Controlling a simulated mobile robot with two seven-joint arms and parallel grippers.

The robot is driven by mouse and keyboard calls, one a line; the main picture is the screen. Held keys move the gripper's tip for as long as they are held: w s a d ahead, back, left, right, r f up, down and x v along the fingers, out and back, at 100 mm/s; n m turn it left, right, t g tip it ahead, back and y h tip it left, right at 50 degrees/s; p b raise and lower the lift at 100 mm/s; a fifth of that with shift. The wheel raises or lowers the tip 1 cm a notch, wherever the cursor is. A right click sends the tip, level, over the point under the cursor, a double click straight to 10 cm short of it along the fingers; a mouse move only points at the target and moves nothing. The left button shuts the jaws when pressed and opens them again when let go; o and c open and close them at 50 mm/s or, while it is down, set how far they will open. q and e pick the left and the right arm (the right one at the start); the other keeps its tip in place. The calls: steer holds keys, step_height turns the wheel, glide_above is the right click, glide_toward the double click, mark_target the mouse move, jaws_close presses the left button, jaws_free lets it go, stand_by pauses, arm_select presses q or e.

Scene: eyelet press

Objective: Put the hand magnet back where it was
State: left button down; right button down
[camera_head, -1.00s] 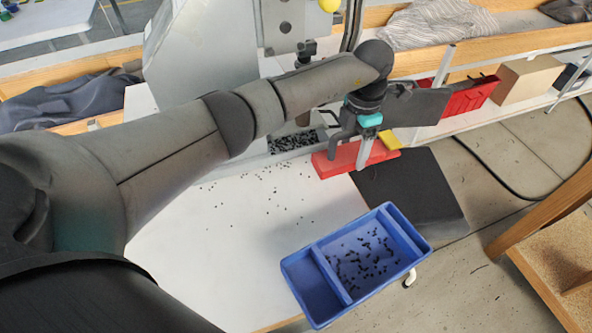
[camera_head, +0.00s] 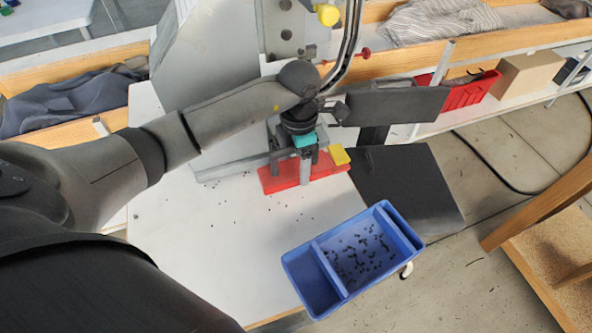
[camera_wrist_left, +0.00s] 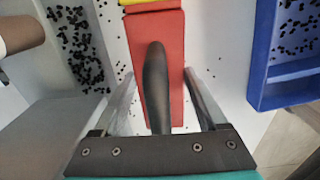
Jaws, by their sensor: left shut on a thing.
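The hand magnet (camera_head: 275,181) is a red slab with a yellow piece (camera_head: 339,154) at its right end and a dark rounded handle (camera_wrist_left: 156,85). It is over the white table, in front of the press; I cannot tell whether it touches the tabletop. My left gripper (camera_head: 305,172) is above it, shut on the handle. In the left wrist view, the fingers (camera_wrist_left: 160,100) stand on both sides of the handle, with the red slab beneath. My right gripper is not in view.
A blue tray (camera_head: 317,283) with small black pieces sits at the table's front right. A dark pad (camera_head: 415,190) lies right of the magnet. More black pieces (camera_wrist_left: 80,50) gather beside the press (camera_head: 195,95). The white table (camera_head: 190,250) is mostly clear in front.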

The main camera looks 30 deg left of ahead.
mark_target(296, 167)
arm_select(q)
steer(key=shift+s+a+f, duration=0.1)
steer(key=shift+s+a, duration=0.1)
steer(key=shift+a, duration=0.05)
steer(key=shift+f, duration=1.6)
steer(key=shift+f, duration=0.15)
jaws_free()
step_height(296, 167, up, 8)
steer(key=shift+f, duration=0.1)
steer(key=shift+s, duration=0.1)
